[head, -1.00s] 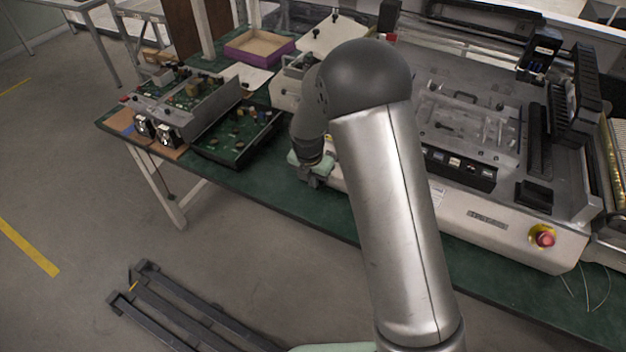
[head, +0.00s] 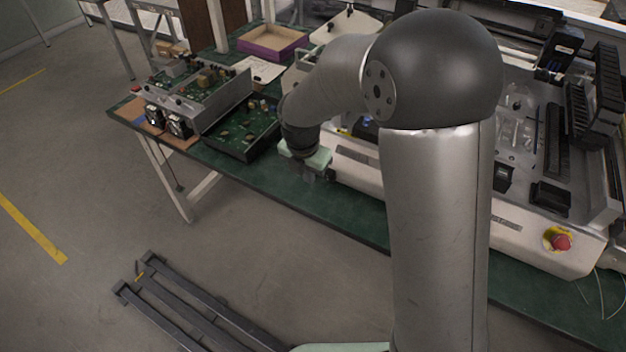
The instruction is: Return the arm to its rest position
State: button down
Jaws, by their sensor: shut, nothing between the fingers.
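The green workbench (head: 262,188) runs across the picture behind my gripper. No object is in my grasp.
A black tray with a green circuit board (head: 243,138) and a grey electronics unit (head: 215,98) stand on the bench left of my gripper. A large white machine (head: 355,165) with a red button (head: 561,242) stands to the right. Dark metal rails (head: 190,300) lie on the floor, which is otherwise clear.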

jog(key=shift+s+a+r, duration=0.1)
jog(key=shift+s+r, duration=0.1)
jog(key=shift+r, duration=0.35)
jog(key=s+d+r+m, duration=0.2)
jog(key=s+d+m, duration=0.3)
jog(key=m, duration=0.5)
jog(key=s+d+r+m, duration=0.2)
jog(key=s+d+m, duration=0.3)
jog(key=s+m, duration=0.5)
jog(key=s+d+r+m+g+y, duration=0.1)
jog(key=s+d+r+m, duration=0.2)
jog(key=s+d+m, duration=0.2)
jog(key=s+m, duration=0.3)
jog(key=m, duration=0.1)
jog(key=shift+d+m, duration=0.25)
jog(key=shift+m, duration=0.15)
jog(key=shift+s, duration=0.1)
